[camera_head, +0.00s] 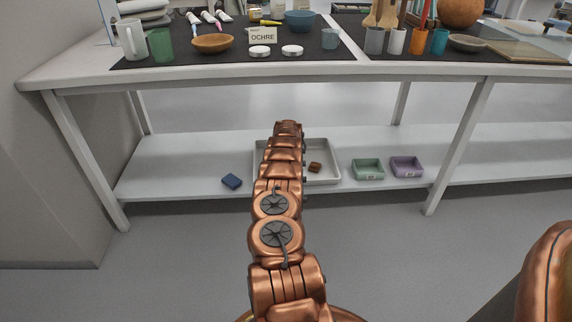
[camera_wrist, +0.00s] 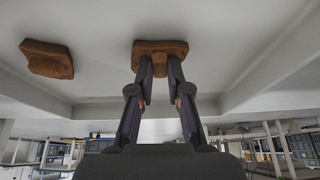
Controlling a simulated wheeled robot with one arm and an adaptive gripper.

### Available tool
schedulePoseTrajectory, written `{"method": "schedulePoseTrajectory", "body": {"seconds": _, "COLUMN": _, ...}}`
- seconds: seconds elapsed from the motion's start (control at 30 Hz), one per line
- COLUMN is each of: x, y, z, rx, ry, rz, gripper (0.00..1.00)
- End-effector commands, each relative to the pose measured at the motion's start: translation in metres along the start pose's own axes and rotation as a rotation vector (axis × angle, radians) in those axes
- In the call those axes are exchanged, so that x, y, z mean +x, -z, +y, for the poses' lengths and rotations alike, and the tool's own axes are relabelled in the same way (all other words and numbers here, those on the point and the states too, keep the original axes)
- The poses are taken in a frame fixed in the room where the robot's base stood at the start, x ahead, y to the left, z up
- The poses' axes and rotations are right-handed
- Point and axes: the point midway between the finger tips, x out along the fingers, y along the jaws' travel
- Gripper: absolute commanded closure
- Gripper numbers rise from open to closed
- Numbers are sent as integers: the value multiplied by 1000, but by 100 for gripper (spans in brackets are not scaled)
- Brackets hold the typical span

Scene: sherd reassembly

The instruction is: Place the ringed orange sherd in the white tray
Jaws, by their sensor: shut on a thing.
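An orange-brown sherd (camera_wrist: 160,47) is between the fingertips of my gripper (camera_wrist: 160,70) in the wrist view, and the jaws are shut on it. A second orange-brown sherd (camera_wrist: 47,60) lies apart at the left on a pale surface that looks like the tray floor. In the head view the white tray (camera_head: 326,182) stands on the lower shelf, partly hidden by my arm. One orange-brown sherd (camera_head: 315,167) shows inside it. My gripper is hidden behind my arm there. I cannot make out a ring mark on either sherd.
A blue sherd (camera_head: 232,181) lies on the lower shelf (camera_head: 165,175) left of the tray. A green tray (camera_head: 368,174) and a purple tray (camera_head: 406,172) stand to the right. The table top (camera_head: 200,77) with cups and bowls overhangs the shelf, and its legs (camera_head: 460,150) flank the opening.

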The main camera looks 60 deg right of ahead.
Motion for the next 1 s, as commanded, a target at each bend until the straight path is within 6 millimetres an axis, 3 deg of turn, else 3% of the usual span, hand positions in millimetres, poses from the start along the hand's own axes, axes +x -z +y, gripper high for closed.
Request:
{"method": "schedulePoseTrajectory", "body": {"seconds": 0.03, "x": 1, "y": -1, "z": 0, "rx": 0, "ry": 0, "rz": 0, "gripper": 100}}
{"method": "schedulePoseTrajectory", "body": {"seconds": 0.07, "x": 1, "y": 0, "z": 0, "rx": 0, "ry": 0, "rz": 0, "gripper": 82}}
{"method": "schedulePoseTrajectory", "body": {"seconds": 0.3, "x": 1, "y": -1, "z": 0, "rx": 0, "ry": 0, "rz": 0, "gripper": 58}}
{"method": "schedulePoseTrajectory", "body": {"seconds": 0.67, "x": -1, "y": 0, "z": 0, "rx": 0, "ry": 0, "rz": -1, "gripper": 58}}
{"method": "schedulePoseTrajectory", "body": {"seconds": 1.0, "x": -29, "y": 1, "z": 0, "rx": 1, "ry": 1, "rz": -2, "gripper": 58}}
